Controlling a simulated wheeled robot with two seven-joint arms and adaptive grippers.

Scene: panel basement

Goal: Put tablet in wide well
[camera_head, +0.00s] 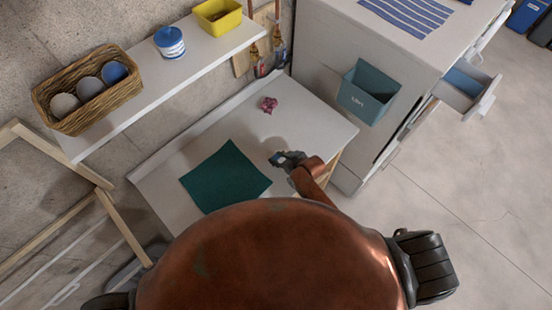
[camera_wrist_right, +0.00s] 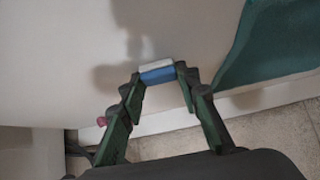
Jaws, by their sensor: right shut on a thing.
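My right gripper (camera_head: 283,158) is over the right part of the white table. In the right wrist view, its two fingers (camera_wrist_right: 158,74) are shut on a small white and blue tablet (camera_wrist_right: 158,76), held at the fingertips. The tablet shows only as a tiny blue bit in the head view. A shadow lies on the table beneath, but the exact height is unclear. An open drawer (camera_head: 484,104) with a blue inside (camera_head: 464,82) sticks out of the white machine at the upper right. Its wells are too small to tell apart. My left gripper is not in view.
A green cloth (camera_head: 226,177) and a crumpled pink thing (camera_head: 268,104) lie on the table (camera_head: 310,125). A teal bin (camera_head: 366,93) hangs on the machine's side (camera_head: 335,50), between table and drawer. A shelf (camera_head: 190,68) holds a basket, tub and yellow box.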

